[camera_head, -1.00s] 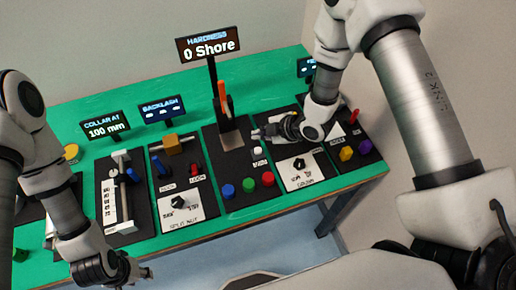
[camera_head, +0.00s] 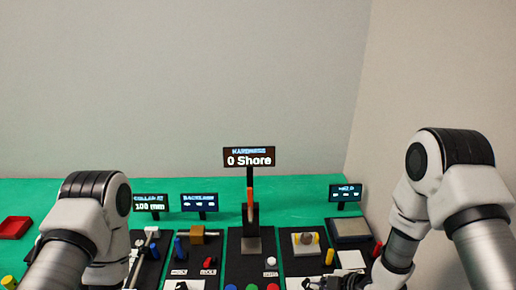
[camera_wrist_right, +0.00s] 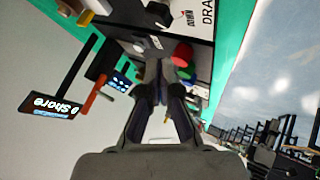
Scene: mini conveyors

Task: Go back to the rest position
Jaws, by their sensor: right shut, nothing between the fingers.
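My right gripper (camera_head: 322,283) is low in the head view, at the bottom edge right of centre, over the near part of the black panels. In the right wrist view its two dark fingers (camera_wrist_right: 161,72) are together with nothing between them. My left arm (camera_head: 85,235) stands at the left of the head view, and its gripper is out of view. The hardness display (camera_head: 249,157) reads "0 Shore" and stands on a black post behind the middle panel (camera_head: 236,268). It also shows tilted at the left of the right wrist view (camera_wrist_right: 50,106).
The green table (camera_head: 300,195) carries several black panels with knobs and buttons. Small displays stand behind them, such as one reading "100 mm" (camera_head: 148,203). A red tray (camera_head: 15,227) is at the far left. A wall closes the right side. The table's back strip is mostly clear.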

